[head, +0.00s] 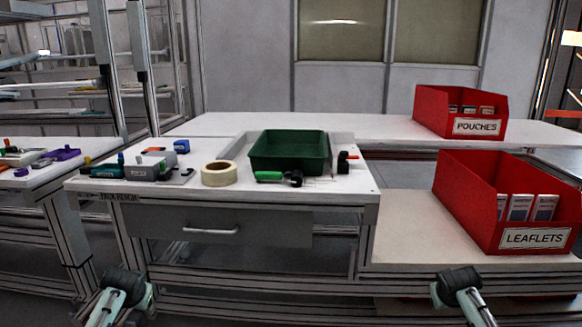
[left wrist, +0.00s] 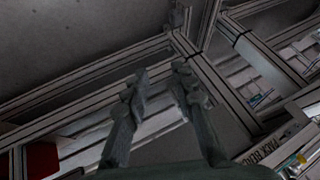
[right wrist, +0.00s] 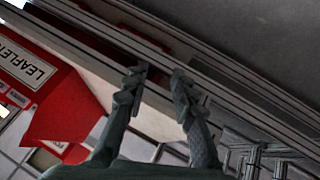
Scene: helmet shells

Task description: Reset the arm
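My left arm shows at the bottom left of the head view, with its dark end (head: 124,283) low in front of the bench. In the left wrist view my left gripper (left wrist: 161,75) has its two fingers apart with nothing between them. My right arm shows at the bottom right of the head view, its dark end (head: 458,282) below and in front of the lower shelf. In the right wrist view my right gripper (right wrist: 157,76) also has its fingers apart and empty. Both grippers appear clear of the benches.
The bench (head: 90,183) carries a green tray (head: 290,172), a tape roll (head: 219,174), a green-handled tool (head: 270,177) and a grey device (head: 143,170). A red POUCHES bin (head: 430,110) and a red LEAFLETS bin (head: 465,205) stand at right. A drawer (head: 260,228) is shut.

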